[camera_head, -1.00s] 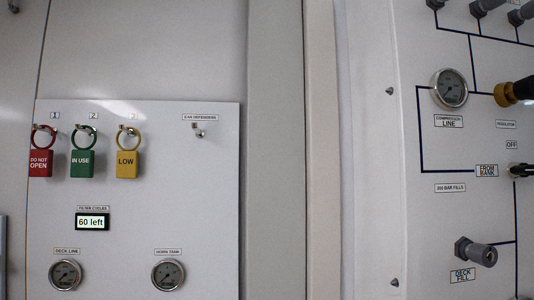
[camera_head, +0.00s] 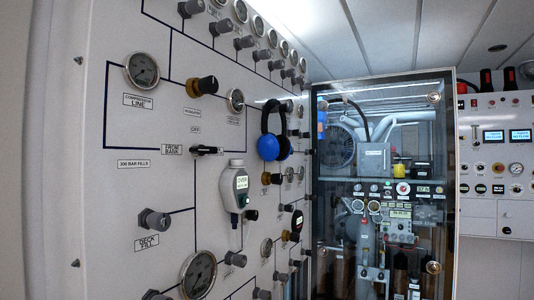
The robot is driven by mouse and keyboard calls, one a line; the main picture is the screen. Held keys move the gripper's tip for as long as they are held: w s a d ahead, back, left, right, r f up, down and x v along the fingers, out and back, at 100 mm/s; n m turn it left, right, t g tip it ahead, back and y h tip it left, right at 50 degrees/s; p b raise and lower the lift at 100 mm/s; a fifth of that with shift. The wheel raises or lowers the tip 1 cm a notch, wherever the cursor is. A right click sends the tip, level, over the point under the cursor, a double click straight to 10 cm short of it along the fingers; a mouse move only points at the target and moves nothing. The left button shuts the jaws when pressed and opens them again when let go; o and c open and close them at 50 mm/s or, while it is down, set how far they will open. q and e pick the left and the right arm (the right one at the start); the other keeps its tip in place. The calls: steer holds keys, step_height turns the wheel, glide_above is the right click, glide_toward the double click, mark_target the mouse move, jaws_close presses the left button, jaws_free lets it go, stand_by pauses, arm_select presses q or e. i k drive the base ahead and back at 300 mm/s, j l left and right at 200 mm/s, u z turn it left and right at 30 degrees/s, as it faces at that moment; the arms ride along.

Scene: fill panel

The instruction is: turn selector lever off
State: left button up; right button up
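The selector lever (camera_head: 205,150) is a black handle on the white fill panel (camera_head: 120,190), left of the picture's middle. It lies roughly horizontal, with one end beside the "FROM BANK" label (camera_head: 172,149). The "OFF" label (camera_head: 195,129) is just above it. Neither of my grippers shows in the head view.
Blue ear defenders (camera_head: 272,135) hang on the panel right of the lever. A white and green handheld meter (camera_head: 235,188) hangs below it. A brass and black regulator knob (camera_head: 203,86) sticks out above. A glass-fronted cabinet (camera_head: 383,82) stands at right.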

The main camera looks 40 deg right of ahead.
mark_target(201, 150)
steer(key=z, duration=1.05)
steer(key=i+j, duration=0.05)
